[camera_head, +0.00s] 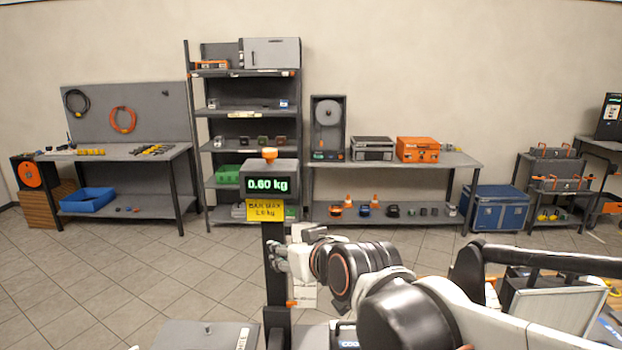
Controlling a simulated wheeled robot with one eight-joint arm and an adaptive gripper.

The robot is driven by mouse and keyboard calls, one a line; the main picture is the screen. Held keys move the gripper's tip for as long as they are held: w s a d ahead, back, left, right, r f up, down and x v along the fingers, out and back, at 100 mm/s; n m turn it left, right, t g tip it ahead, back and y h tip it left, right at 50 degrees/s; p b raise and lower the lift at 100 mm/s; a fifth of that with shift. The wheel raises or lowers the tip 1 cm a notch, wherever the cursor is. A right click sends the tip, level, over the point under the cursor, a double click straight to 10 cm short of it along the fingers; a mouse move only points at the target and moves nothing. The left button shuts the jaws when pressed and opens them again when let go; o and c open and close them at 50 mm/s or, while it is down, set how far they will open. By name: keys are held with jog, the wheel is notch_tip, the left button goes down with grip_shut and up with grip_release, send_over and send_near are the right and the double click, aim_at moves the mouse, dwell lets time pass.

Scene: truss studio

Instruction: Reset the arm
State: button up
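My arm reaches in from the lower right and points left, across the lower middle of the view. Its white and dark links with an orange ring lead to my gripper (279,258), which is beside the dark post of the display stand. The gripper is small and seen from behind the wrist, so its fingers and any gap between them are unclear. I see nothing clearly held in it.
A display (268,184) reading 0.60 kg stands close to the gripper, with a yellow label (266,211) below it and an orange piece (269,154) on top. A grey shelf rack (240,109), workbench (135,152) and blue case (501,208) stand behind. Tiled floor at left is clear.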

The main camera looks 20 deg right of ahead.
jog(key=s+d+f+g+h+b, duration=0.1)
jog(key=s+f+g+b, duration=0.3)
jog(key=s+f, duration=1.1)
jog(key=shift+s+d+f+m+g, duration=0.2)
jog(key=shift+s+d+m+g, duration=0.2)
jog(key=shift+s+g, duration=0.5)
jog(key=shift+w+r, duration=0.1)
jog(key=shift+w, duration=0.1)
dwell(1.1)
